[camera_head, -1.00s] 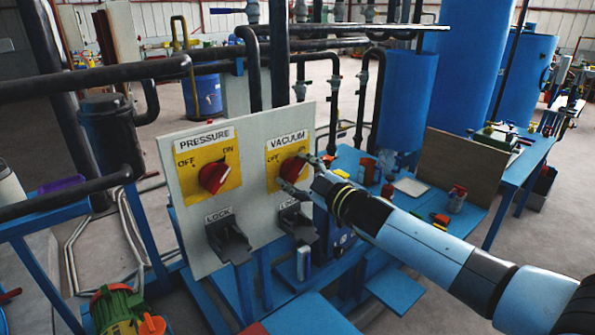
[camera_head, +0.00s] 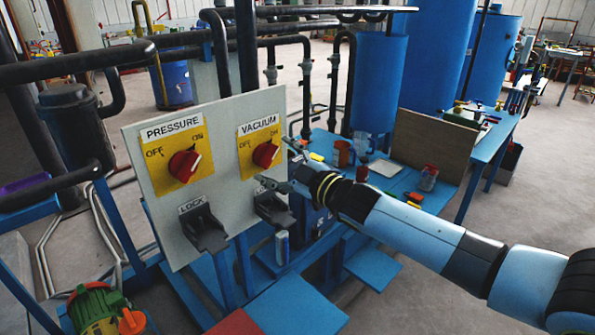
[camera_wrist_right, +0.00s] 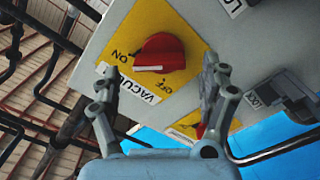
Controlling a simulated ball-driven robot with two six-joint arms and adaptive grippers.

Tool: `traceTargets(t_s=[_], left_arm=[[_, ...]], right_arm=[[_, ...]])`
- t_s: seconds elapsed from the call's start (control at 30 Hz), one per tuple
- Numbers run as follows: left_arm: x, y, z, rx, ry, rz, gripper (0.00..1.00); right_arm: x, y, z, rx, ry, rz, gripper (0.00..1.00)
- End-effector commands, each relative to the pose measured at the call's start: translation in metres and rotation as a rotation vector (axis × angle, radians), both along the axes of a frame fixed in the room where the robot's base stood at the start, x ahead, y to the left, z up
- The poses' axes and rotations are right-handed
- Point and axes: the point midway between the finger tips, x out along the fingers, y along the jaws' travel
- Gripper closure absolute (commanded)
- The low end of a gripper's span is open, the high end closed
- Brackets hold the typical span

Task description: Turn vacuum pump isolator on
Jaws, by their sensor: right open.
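The VACUUM switch is a red knob (camera_head: 266,154) on a yellow plate on the grey panel, with OFF at left and ON at right. It also shows in the right wrist view (camera_wrist_right: 160,52), with a white mark on its edge. My right gripper (camera_head: 277,163) is just in front of and below this knob. Its two fingers are open and empty in the right wrist view (camera_wrist_right: 157,80), with the knob beyond the tips and apart from them. The knob's exact setting is hard to tell. My left gripper is not in view.
The PRESSURE knob (camera_head: 184,163) is at left on the same panel (camera_head: 222,155). Black LOCK brackets (camera_head: 204,230) stick out below. Dark pipes (camera_head: 80,60) run behind and at left. A blue table (camera_head: 390,184) with jars and small items stands behind my right arm.

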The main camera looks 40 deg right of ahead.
Motion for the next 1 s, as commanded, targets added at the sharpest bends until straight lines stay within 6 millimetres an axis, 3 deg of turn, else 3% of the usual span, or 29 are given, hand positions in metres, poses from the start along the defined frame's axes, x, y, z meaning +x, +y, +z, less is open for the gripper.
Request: traceTargets(t_s=[0.2, 0.4, 0.6, 1.0], left_arm=[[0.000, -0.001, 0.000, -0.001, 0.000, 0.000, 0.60], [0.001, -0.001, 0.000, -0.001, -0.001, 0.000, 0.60], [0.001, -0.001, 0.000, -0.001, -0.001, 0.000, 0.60], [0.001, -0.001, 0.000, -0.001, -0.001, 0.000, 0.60]], right_arm=[[-0.049, -0.004, -0.001, -0.001, 0.003, 0.002, 0.21], [-0.080, -0.006, -0.001, -0.001, 0.001, 0.003, 0.21], [-0.092, -0.007, 0.000, 0.000, -0.001, 0.001, 0.21], [-0.093, -0.007, 0.000, 0.000, -0.001, 0.001, 0.21]])
